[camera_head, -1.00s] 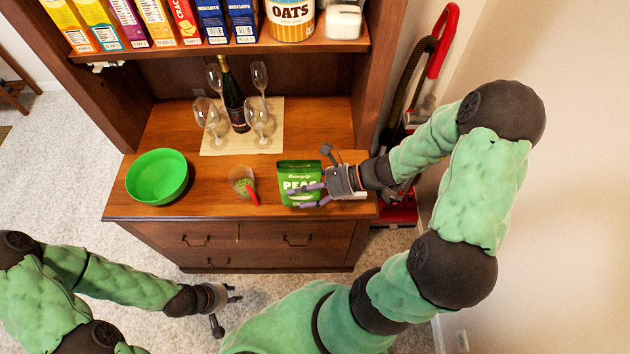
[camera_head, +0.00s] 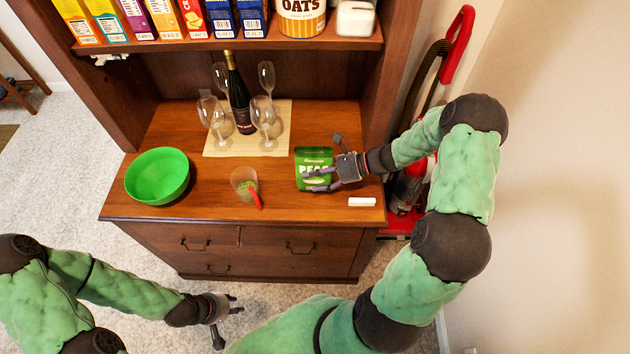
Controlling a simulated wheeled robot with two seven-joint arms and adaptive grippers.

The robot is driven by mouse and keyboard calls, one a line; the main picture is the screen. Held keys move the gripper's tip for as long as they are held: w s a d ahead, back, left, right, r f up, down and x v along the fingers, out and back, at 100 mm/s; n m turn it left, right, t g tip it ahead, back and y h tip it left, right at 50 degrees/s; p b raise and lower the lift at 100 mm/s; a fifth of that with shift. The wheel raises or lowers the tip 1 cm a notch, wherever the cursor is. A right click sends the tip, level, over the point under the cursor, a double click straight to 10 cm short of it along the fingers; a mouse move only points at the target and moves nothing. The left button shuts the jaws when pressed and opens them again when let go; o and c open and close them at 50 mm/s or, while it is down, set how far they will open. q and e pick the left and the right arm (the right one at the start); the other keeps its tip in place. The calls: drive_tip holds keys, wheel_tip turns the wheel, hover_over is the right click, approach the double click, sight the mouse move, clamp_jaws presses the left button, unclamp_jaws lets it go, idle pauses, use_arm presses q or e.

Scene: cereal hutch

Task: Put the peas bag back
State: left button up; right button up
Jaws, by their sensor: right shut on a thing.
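The green peas bag (camera_head: 312,158) is upright at the right part of the hutch counter. My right gripper (camera_head: 325,176) is shut on the peas bag from its right side, with its fingers across the lower front. I cannot tell whether the bag touches the counter. My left gripper (camera_head: 228,304) hangs low in front of the drawers, over the carpet, with no object in it and its fingers apart.
A green bowl (camera_head: 157,177) and a cup with green contents and a red scoop (camera_head: 244,184) stand on the counter (camera_head: 215,205). A white block (camera_head: 361,202) lies near the right front edge. Wine glasses and a bottle (camera_head: 239,98) stand on a mat behind. Cereal boxes (camera_head: 164,18) and an oats canister (camera_head: 301,16) fill the shelf above.

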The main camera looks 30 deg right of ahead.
wheel_tip(320, 180, down, 2)
drive_tip(key=shift+f+b, duration=0.2)
drive_tip(key=shift+b, duration=0.2)
drive_tip(key=shift+r, duration=0.1)
drive_tip(key=o, duration=1.6)
drive_tip(key=shift+c, duration=0.2)
drive_tip(key=shift+r, duration=0.1)
drive_tip(key=p+v, duration=0.3)
drive_tip(key=v, duration=0.9)
drive_tip(key=shift+p, duration=0.35)
